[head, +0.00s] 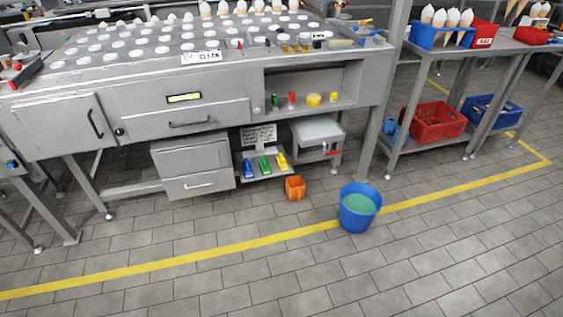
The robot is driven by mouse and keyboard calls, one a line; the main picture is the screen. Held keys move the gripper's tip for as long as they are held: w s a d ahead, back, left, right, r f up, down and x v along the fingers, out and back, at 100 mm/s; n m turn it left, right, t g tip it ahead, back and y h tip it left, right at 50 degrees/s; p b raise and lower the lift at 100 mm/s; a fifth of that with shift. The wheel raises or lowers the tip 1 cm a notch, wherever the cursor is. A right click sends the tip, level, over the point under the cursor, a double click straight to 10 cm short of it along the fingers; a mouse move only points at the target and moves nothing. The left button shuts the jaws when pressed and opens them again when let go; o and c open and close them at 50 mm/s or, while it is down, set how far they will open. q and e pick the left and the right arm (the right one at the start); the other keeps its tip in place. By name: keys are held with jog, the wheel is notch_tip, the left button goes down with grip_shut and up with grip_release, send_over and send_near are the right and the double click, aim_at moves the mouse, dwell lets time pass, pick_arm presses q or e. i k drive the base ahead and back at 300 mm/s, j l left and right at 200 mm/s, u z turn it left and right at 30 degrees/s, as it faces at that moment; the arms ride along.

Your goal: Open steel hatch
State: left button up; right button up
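A steel hatch-like door (55,128) is in the front of the steel workbench at the left in the head view. It looks closed and has a curved black bar handle (96,123) near its right edge. A black round knob (120,132) sits just right of the door. A wide steel drawer front (180,121) with a dark handle is to the right and looks shut. A steel cabinet (195,166) with a drawer below it stands lower down and looks shut. Neither of my grippers is in view.
A blue bucket (360,209) with greenish liquid and an orange container (295,188) stand on the tiled floor. A yellow line (200,256) crosses the floor before the bench. An open shelf (350,102) holds small coloured items.

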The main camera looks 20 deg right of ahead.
aim_at(189, 160)
jog(key=i+j+z, duration=0.35)
jog(key=i+j, duration=0.6)
jog(key=i, duration=0.2)
jog(key=i+j+z, duration=0.3)
jog(key=i+j, duration=0.7)
jog(key=j, duration=0.25)
